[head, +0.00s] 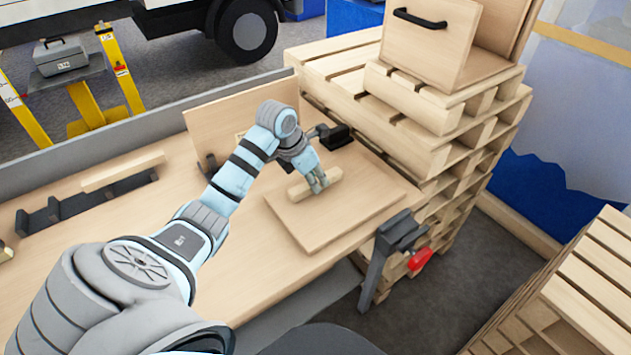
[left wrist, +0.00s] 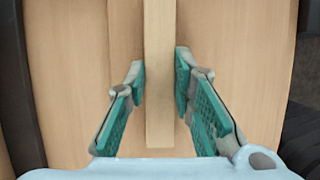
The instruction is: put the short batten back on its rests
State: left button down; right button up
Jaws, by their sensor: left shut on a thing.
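A short pale wooden batten (head: 299,191) is at the flat wooden board on the right part of the bench. My left gripper (head: 319,184) is shut on it near its middle. In the left wrist view the batten (left wrist: 158,45) runs up the picture between the two teal-padded fingers (left wrist: 162,82). I cannot tell whether the batten touches the board or is just above it. Dark rests (head: 68,209) stand on the left part of the bench. Another pale batten (head: 122,172) lies across their far end. My right gripper is not in view.
The flat board (head: 330,222) lies under the gripper. An upright wooden panel (head: 215,122) and a black clamp-like part (head: 337,136) stand behind. A grey vise (head: 397,235) with a red part is at the front edge. Stacked pallets (head: 430,125) rise close on the right.

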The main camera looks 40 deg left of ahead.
pick_arm(q)
jog(key=shift+r, duration=0.1)
notch_tip(320, 180, up, 20)
jog(key=p, duration=0.8)
